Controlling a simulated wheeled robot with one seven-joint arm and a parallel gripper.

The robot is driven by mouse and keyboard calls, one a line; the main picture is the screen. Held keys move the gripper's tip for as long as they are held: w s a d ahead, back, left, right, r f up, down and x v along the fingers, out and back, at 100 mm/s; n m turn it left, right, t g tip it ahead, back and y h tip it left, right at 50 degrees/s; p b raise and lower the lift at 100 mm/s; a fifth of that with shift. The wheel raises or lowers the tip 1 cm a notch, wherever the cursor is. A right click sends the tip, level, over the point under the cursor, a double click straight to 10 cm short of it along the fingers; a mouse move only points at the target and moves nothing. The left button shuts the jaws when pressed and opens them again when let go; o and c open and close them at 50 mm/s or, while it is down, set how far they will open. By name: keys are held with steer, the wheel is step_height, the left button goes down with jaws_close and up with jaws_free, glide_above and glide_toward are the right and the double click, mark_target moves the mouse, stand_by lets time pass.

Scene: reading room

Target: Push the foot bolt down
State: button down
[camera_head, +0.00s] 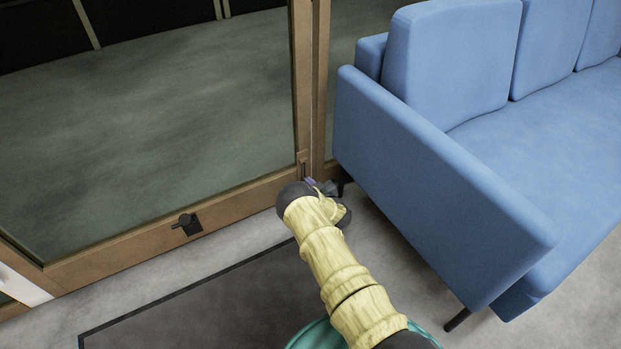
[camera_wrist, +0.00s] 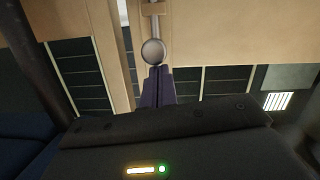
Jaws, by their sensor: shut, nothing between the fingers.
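The foot bolt is a grey metal rod with a round knob (camera_wrist: 153,52), on the wooden door frame in the wrist view. In the head view a slim dark upright fitting, which looks like the bolt (camera_head: 304,169), is low on the door's right edge. My gripper (camera_wrist: 158,70) is shut and empty, its dark purple fingertips right at the knob; I cannot tell whether they touch it. In the head view my gripper (camera_head: 311,183) is low at the door's right bottom corner, partly hidden by my wrist. The bolt's lower end is hidden there.
A glazed door with a wooden bottom rail (camera_head: 110,258) stands ahead, with a black lever fitting (camera_head: 187,224) on the rail. A blue sofa (camera_head: 430,180) is close on the right of my arm. A dark mat (camera_head: 200,310) lies on the grey floor.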

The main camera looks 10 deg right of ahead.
steer(key=shift+f, duration=0.9)
step_height(320, 180, up, 5)
steer(key=p, duration=0.5)
steer(key=f+p+v, duration=0.1)
steer(key=p+v, duration=0.4)
steer(key=v, duration=0.5)
steer(key=shift+s+a, duration=0.2)
steer(key=shift+a, duration=0.1)
steer(key=shift+w+r, duration=0.1)
